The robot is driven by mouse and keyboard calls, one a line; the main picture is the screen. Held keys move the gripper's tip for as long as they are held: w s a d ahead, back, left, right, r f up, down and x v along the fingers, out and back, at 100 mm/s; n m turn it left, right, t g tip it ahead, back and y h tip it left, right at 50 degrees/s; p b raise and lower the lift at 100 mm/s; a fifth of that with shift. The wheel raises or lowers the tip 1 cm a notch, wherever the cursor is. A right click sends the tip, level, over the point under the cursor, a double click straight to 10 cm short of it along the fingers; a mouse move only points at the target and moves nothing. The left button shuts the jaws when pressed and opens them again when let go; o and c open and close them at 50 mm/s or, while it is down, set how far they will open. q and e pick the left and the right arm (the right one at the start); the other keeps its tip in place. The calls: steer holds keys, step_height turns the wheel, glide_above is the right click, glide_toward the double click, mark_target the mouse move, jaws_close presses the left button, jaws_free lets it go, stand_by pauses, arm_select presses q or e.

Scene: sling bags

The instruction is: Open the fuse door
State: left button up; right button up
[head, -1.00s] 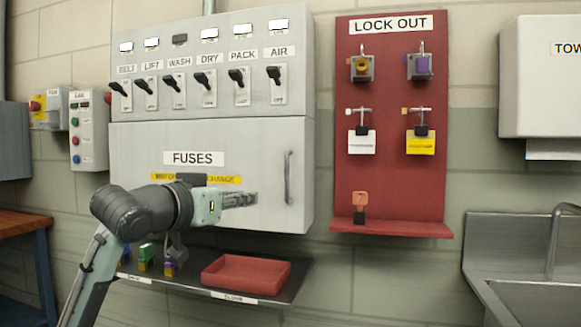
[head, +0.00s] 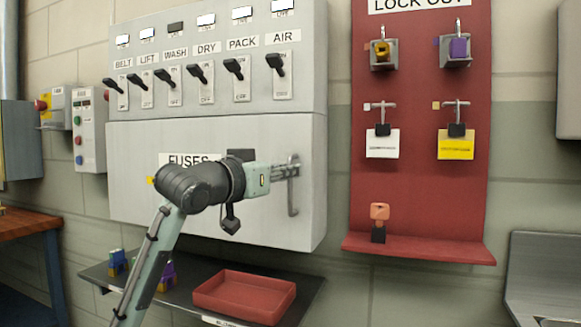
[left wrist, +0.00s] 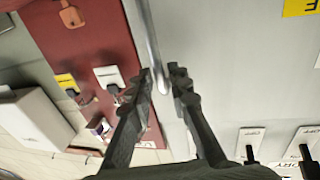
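The fuse door (head: 140,215) is the pale grey panel marked "FUSES", below the switches, and it looks shut. Its upright metal handle (head: 292,203) is near the door's right edge. My left gripper (head: 291,170) is at the handle's upper part in the head view and hides some of it. In the left wrist view the fingers of the left gripper (left wrist: 163,72) are apart. The handle bar (left wrist: 151,42) runs down toward the gap between them; I cannot tell whether they touch it. My right gripper is not in view.
A row of switches (head: 200,75) is above the door. A red lockout board (head: 410,190) with padlocks and tags is to the right. A dark shelf (head: 180,290) with a red tray (head: 243,297) juts out below the door. A metal sink (head: 545,275) is at far right.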

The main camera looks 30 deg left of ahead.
arm_select(q)
steer(key=shift+w, duration=0.9)
jaws_close()
